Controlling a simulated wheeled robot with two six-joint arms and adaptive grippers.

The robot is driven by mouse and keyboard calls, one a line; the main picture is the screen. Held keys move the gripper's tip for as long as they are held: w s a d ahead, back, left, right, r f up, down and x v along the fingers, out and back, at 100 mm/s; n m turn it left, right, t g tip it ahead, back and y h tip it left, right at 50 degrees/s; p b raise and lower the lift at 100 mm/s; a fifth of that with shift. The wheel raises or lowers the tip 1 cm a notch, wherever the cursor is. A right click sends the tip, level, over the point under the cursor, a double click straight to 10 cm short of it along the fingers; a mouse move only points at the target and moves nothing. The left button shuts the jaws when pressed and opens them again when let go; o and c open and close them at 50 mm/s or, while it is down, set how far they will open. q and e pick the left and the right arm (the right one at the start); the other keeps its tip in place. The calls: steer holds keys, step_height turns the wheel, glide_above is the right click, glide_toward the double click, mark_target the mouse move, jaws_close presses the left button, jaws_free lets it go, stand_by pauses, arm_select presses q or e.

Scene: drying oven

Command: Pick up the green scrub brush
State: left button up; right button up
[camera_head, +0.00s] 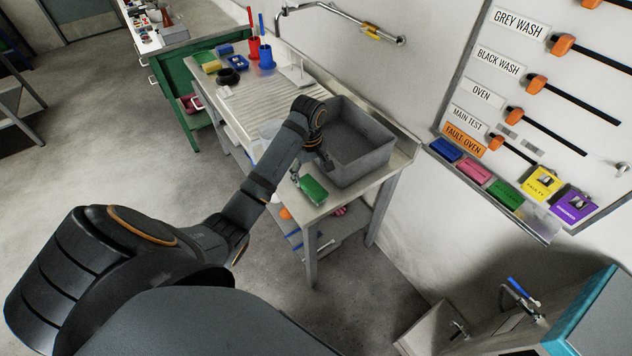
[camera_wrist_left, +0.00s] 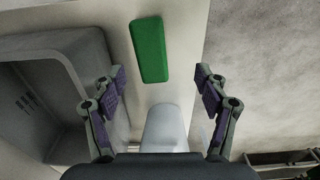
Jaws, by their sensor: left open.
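The green scrub brush (camera_head: 313,190) lies on the front ledge of the sink table, near its corner, beside the grey basin. In the left wrist view it is a plain green block (camera_wrist_left: 148,50), slightly tilted, just beyond and between the fingertips. My left gripper (camera_head: 310,168) is over the ledge, close to the brush. In the wrist view its two fingers (camera_wrist_left: 161,78) are spread wide with nothing between the tips. The brush appears apart from both fingers. My right gripper is not in view.
The grey basin (camera_head: 350,140) has a raised rim to the right in the head view. A whitish object (camera_wrist_left: 163,128) sits on the ledge nearer the palm. Red and blue holders (camera_head: 259,52) stand at the table's far end. A labelled board (camera_head: 540,80) hangs right.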

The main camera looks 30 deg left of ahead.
mark_target(313, 185)
arm_select(q)
steer(key=shift+n, duration=0.6)
steer(key=f+b, duration=0.1)
steer(key=b, duration=0.1)
steer(key=w+f+b, duration=0.1)
steer(key=a+f+b, duration=0.1)
steer(key=f+b, duration=0.1)
steer(key=shift+w+b, duration=0.25)
steer(key=shift+b, duration=0.05)
steer(key=shift+f, duration=0.1)
steer(key=shift+w+d+f+b, duration=0.1)
steer(key=shift+d+f+b, duration=0.05)
steer(key=shift+f+b, duration=0.6)
step_height(313, 185, down, 2)
steer(key=shift+w+d+f+p, duration=0.1)
steer(key=shift+w+p, duration=0.05)
steer(key=shift+p, duration=0.3)
steer(key=shift+f, duration=0.5)
steer(key=c, duration=1.3)
steer(key=shift+r, duration=0.1)
